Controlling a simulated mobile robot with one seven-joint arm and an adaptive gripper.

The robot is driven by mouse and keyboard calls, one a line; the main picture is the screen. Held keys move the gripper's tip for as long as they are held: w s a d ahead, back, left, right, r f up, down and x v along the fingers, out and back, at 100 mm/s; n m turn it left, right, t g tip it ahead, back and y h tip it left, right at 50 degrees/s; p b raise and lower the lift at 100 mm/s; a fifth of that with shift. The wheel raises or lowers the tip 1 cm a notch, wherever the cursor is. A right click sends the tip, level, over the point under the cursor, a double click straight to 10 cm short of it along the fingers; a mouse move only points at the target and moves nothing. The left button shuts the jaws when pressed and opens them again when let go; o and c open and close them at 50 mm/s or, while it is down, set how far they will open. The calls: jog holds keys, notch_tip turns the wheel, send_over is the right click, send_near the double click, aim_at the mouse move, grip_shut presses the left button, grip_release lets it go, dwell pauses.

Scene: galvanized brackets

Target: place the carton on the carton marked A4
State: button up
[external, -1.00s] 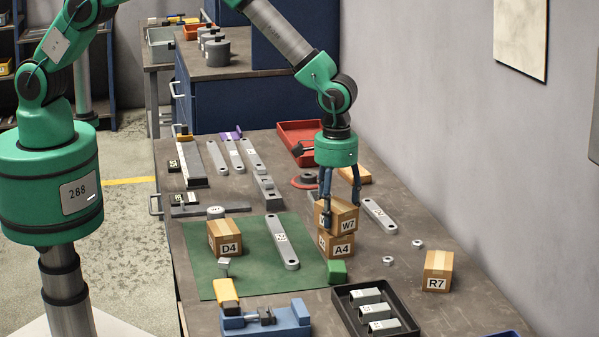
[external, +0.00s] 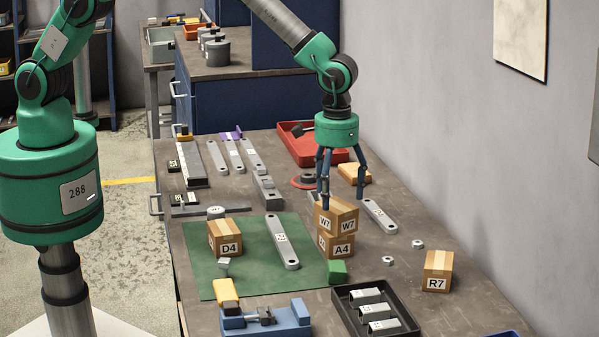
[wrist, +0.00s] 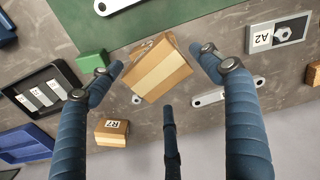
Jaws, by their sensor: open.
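The carton marked W7 (external: 337,217) rests on top of the carton marked A4 (external: 336,245), turned slightly relative to it. In the wrist view the W7 carton (wrist: 157,69) shows its taped top and mostly hides the carton beneath. My gripper (external: 342,196) is open just above the W7 carton, its fingers spread and apart from it. In the wrist view the open fingers (wrist: 163,64) stand on either side of the carton with gaps.
The carton D4 (external: 225,238) stands on the green mat (external: 205,272). The carton R7 (external: 437,271) stands at the right. A green block (external: 338,271) sits close in front of the stack. A black tray (external: 345,311) and blue vise (external: 268,319) are at the front.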

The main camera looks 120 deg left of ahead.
notch_tip(320, 180, up, 8)
jog(key=shift+f, duration=0.25)
dwell(0.9)
notch_tip(320, 180, up, 17)
jog(key=m+t, duration=0.1)
jog(key=m, duration=0.2)
send_over(335, 204)
jog(key=s+d, duration=0.8)
jog(key=s+d+r+m+t, duration=0.25)
jog(key=s+d+r, duration=0.35)
jog(key=s+r, duration=0.45)
jog(key=s+d+r+m, duration=0.1)
jog(key=s+d+m, duration=0.1)
jog(key=s, duration=0.8)
jog(key=s+d+r+m+t, duration=0.1)
jog(key=s+d+m, duration=0.2)
jog(key=s, duration=0.7)
jog(key=s+d+m+t, duration=0.1)
jog(key=s+d+m, duration=0.2)
jog(key=s, duration=0.7)
jog(key=shift+d+r, duration=0.4)
jog(key=shift+d, duration=0.05)
